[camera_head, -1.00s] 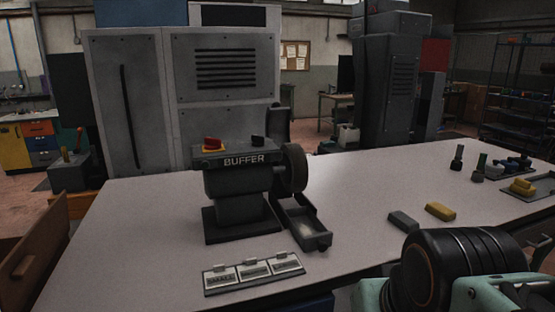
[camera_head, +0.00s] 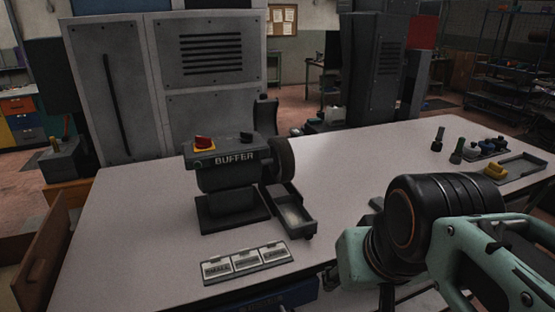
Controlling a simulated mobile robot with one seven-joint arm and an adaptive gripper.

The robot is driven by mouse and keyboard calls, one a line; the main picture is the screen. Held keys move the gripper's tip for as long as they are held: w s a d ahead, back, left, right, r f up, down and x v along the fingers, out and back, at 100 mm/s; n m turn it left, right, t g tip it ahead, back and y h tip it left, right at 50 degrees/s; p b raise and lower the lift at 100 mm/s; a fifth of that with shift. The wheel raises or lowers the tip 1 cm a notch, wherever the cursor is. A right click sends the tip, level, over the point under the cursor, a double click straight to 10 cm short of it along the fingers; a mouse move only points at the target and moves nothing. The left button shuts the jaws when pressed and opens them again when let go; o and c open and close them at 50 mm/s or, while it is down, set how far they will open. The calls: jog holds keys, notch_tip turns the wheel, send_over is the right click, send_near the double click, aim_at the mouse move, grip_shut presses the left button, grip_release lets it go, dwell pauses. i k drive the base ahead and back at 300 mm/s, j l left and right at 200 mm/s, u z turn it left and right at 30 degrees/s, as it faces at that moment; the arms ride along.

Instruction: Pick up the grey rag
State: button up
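I cannot make out a grey rag in the head view. A small grey block-like piece (camera_head: 376,204) lies on the table just left of my arm, mostly hidden behind it; its kind is not clear. My arm, a black joint with teal links, covers the lower right of the head view. My gripper's fingers do not show.
A dark buffer machine (camera_head: 232,172) stands on the long pale table (camera_head: 130,230), with a small tray (camera_head: 292,212) at its wheel. A three-part label plate (camera_head: 245,262) lies in front.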

aim_at(377, 204)
jog(key=z, duration=0.7)
